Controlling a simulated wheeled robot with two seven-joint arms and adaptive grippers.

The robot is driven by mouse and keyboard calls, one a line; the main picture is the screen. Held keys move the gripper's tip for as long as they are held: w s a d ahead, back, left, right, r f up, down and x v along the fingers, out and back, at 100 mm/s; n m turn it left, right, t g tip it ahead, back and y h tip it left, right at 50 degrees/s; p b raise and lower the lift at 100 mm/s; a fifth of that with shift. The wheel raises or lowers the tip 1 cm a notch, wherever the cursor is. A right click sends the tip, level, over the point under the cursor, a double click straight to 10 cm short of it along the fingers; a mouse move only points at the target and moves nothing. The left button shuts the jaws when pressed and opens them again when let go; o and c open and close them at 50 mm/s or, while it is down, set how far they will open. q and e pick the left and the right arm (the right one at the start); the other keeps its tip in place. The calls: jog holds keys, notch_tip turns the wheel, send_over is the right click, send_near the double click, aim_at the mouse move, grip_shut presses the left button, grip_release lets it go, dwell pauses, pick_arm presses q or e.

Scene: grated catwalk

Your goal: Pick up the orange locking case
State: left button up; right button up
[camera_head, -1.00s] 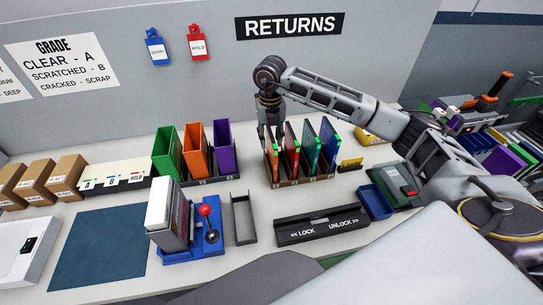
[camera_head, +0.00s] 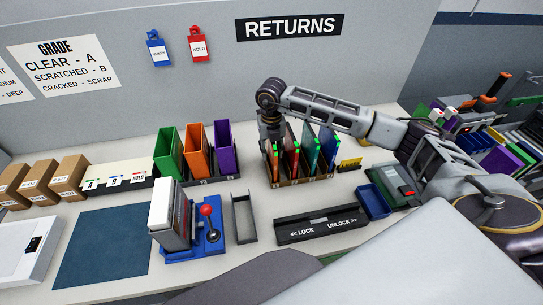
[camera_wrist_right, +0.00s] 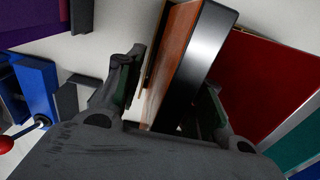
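The orange locking case (camera_head: 269,153) stands upright at the left end of a rack of cases. My right gripper (camera_head: 270,139) points down over it from above. In the right wrist view, the orange case (camera_wrist_right: 178,62), with its dark glossy edge, lies between the two spread fingers of my right gripper (camera_wrist_right: 172,90). The fingers straddle it and look open; the palm hides its lower part and any contact. My left gripper is not in view.
A red case (camera_head: 291,150) stands close to the right in the same rack, followed by teal and blue ones. A purple bin (camera_head: 224,147) is to the left. A grey tray (camera_head: 243,218) and lock/unlock bar (camera_head: 322,224) lie in front.

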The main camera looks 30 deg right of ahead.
grip_shut()
dwell(0.3)
jog(key=shift+r, duration=0.15)
jog(key=shift+r+b, duration=0.85)
jog(key=shift+r, duration=4.05)
jog(key=shift+s+f, duration=0.1)
